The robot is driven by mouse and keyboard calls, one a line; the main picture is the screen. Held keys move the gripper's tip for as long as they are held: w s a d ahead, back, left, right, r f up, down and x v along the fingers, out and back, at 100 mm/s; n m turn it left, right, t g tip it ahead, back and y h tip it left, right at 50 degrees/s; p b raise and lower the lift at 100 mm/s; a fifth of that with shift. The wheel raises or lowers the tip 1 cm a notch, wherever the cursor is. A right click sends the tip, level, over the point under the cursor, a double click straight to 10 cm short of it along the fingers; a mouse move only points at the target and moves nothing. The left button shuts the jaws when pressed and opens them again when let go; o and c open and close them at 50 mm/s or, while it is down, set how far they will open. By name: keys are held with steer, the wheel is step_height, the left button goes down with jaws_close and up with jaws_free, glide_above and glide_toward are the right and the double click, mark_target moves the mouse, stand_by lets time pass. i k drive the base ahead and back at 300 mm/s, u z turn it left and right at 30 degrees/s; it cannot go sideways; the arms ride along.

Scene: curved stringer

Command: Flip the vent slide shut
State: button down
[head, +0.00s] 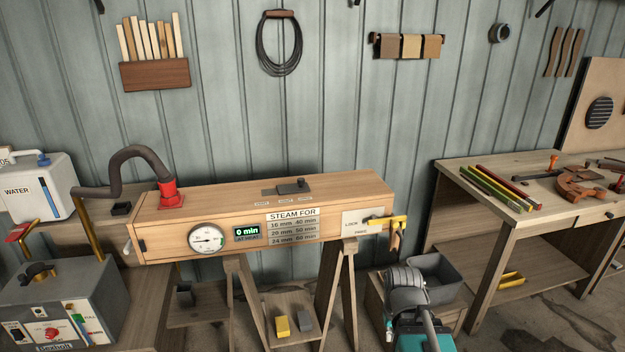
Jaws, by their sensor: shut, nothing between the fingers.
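The vent slide (293,186) is a small dark plate with a raised knob on top of the long wooden steam box (345,190). Small pale labels lie on the lid in front of it. They are too small to read, and I cannot tell the slide's exact position against its opening. Part of my arm shows at the lower right, in front of the box and well below the slide. My gripper's fingers cannot be made out in this view.
A red fitting (170,196) with a grey hose rises from the box's left end. A gauge (207,238) and a display reading 0 min (247,233) are on its front. A yellow handle (388,221) sticks out at the right end. A workbench (490,205) with tools stands right.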

mark_target(301, 186)
steer(key=u, duration=0.05)
steer(key=i, duration=0.9)
steer(key=z, duration=0.05)
